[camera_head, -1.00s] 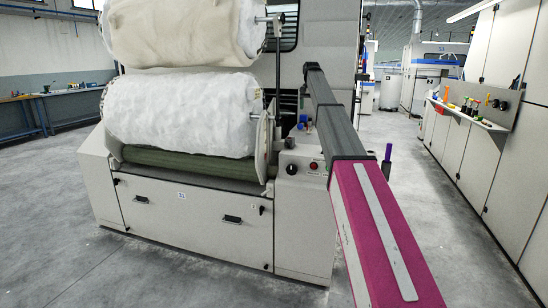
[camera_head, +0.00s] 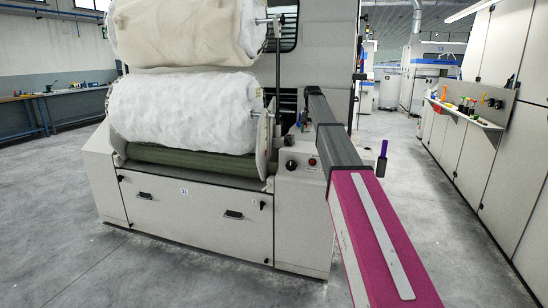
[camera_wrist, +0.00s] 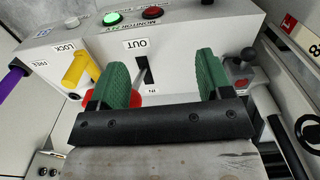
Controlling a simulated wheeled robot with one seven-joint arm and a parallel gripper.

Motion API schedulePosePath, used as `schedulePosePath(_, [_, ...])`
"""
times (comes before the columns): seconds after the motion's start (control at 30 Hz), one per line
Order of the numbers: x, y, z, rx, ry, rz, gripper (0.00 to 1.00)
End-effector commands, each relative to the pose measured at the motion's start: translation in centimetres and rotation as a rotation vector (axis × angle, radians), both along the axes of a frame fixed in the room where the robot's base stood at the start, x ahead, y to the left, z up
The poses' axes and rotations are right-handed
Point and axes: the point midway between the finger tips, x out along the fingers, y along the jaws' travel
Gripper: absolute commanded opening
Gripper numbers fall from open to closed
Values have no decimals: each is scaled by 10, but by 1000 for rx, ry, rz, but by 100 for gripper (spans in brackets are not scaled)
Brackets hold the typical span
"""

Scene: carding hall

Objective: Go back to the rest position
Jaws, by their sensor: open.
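My gripper (camera_wrist: 160,72) is open and empty, its two green pads spread apart in the wrist view. It faces a grey control panel (camera_wrist: 190,38) on the machine. A black slot lever (camera_wrist: 146,72) between the OUT and IN labels shows between the pads. A yellow handle (camera_wrist: 76,68) is left of the left pad, by LOCK and FREE labels. A red part (camera_wrist: 128,99) is partly hidden by that pad. In the head view my magenta and dark grey arm (camera_head: 375,235) reaches toward the machine's right end; my gripper cannot be made out there.
The machine (camera_head: 185,205) carries two large rolls, the lower one white (camera_head: 180,112). A lit green button (camera_wrist: 113,18) and a red button (camera_wrist: 152,12) sit on the panel. Grey cabinets with a shelf (camera_head: 465,112) line the right. Floor is clear left and right of the machine.

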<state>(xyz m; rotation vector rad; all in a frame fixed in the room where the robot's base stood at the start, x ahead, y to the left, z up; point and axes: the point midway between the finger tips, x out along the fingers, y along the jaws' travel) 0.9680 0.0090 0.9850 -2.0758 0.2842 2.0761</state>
Motion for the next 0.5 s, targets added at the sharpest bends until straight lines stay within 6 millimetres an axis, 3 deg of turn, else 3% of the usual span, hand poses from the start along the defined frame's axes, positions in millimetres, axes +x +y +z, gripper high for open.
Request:
schedulePosePath(0.17, [-48,-1,-70,0,2,26,72])
schedulePosePath(0.3, [-100,-3,-141,0,3,58,72])
schedulePosePath(0.5, [-183,-5,-231,1,2,108,72])
